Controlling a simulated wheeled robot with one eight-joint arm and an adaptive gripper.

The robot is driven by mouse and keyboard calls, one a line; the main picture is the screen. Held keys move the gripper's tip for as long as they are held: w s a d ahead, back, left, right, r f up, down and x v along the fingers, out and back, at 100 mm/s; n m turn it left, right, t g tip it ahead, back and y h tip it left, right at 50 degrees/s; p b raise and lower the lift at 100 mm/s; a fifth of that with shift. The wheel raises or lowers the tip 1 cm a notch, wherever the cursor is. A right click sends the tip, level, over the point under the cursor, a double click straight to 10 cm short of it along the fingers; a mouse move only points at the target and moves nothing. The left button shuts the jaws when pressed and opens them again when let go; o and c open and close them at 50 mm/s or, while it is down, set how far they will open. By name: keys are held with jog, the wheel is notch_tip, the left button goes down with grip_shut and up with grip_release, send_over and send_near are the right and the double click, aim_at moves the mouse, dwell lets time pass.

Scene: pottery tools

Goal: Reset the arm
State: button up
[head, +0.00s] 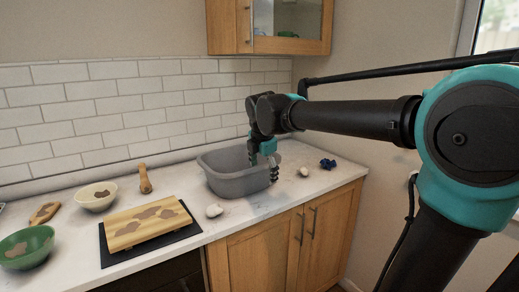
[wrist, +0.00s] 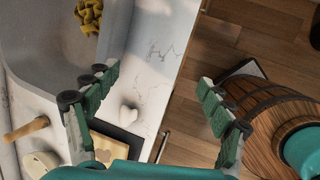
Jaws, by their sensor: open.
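My arm reaches in from the right in the head view, out over the counter. My gripper (head: 265,160) hangs over the front right part of a grey tub (head: 225,185). In the wrist view my gripper (wrist: 158,80) has its two green padded fingers wide apart, with nothing between them. The wrist view shows the counter's front edge and the floor below the fingers. The grey tub (wrist: 45,50) is at its upper left, with a bunched yellow thing (wrist: 88,14) inside. I cannot tell from the head view whether the fingers dip below the tub's rim.
On the counter (head: 255,208) are a white lump (head: 213,210), another white lump (head: 304,171), a blue item (head: 328,163), a wooden board (head: 145,226) on a dark mat, a wooden tool (head: 145,180), a cream bowl (head: 96,197) and a green bowl (head: 27,246). A wooden barrel (wrist: 262,115) stands on the floor.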

jog(key=s+d+f+m, duration=0.9)
jog(key=s+f+m, duration=0.1)
jog(key=f+m, duration=0.2)
jog(key=s+d+f+m, duration=0.9)
jog(key=s+f+m, duration=0.1)
jog(key=f+m, duration=0.3)
jog(key=shift+f, duration=0.35)
